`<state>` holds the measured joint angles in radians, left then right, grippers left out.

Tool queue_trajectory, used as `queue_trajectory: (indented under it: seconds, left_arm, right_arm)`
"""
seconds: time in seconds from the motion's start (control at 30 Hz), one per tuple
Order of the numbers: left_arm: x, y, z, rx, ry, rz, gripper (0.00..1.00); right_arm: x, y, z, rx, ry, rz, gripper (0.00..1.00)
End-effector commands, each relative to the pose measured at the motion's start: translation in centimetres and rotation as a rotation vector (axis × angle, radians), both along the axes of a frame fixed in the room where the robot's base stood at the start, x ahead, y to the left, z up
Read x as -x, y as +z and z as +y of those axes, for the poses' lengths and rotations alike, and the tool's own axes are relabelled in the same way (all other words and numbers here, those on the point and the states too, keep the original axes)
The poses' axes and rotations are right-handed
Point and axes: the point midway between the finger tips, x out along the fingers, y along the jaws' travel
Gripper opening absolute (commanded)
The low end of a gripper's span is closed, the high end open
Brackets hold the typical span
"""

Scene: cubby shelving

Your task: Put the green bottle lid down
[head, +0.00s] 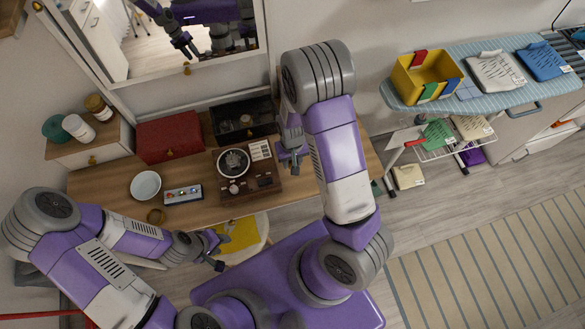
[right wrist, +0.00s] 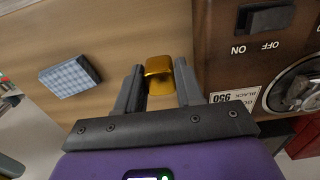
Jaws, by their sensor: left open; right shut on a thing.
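A gold lid (right wrist: 158,72) is between the fingers of my right gripper (right wrist: 160,90) in the right wrist view. It is gold, not green; I take it as the green bottle lid. The gripper is shut on it over the wooden table; whether the lid touches the table I cannot tell. In the head view my right gripper (head: 291,155) is at the table's right part, beside the brown device, and the lid is hidden. A green bottle (head: 55,129) stands on the wooden box at the left. My left gripper (head: 219,250) is open and empty at the table's front edge.
On the table (head: 112,185) are a brown device (head: 233,195), a white bowl (head: 145,184), a button box (head: 183,194), a red box (head: 168,138) and a black box (head: 242,119). A blue checkered block (right wrist: 69,76) lies left of the lid. A mirror stands behind.

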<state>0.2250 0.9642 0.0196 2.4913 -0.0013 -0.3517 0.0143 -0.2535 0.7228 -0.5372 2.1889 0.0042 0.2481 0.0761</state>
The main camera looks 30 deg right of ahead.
Motion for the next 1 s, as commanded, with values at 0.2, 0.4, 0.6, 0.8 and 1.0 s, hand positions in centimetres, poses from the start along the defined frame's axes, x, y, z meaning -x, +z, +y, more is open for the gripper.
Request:
queue_trajectory:
  seconds: [0.2, 0.4, 0.6, 0.8, 1.0]
  left_arm:
    - [0.0, -0.6, 0.0, 0.0, 0.0, 0.0, 0.43]
    - [0.0, -1.2, 0.0, 0.0, 0.0, -0.001, 0.43]
    - [0.0, -1.3, 0.0, 0.0, 0.0, -0.001, 0.43]
    - [0.0, -1.4, 0.0, 0.0, 0.0, -0.001, 0.43]
    - [0.0, -1.6, 0.0, 0.0, 0.0, -0.001, 0.43]
  right_arm:
    - [-0.1, -2.4, 0.0, 0.0, -0.001, -0.001, 0.09]
    - [0.1, -5.0, 0.0, 0.0, 0.0, 0.003, 0.09]
    - [-0.1, -6.0, 0.0, -0.001, 0.001, -0.002, 0.09]
    - [-0.1, -6.1, 0.0, -0.001, 0.001, -0.001, 0.09]
    - [-0.1, -6.3, 0.0, -0.001, 0.001, -0.001, 0.55]
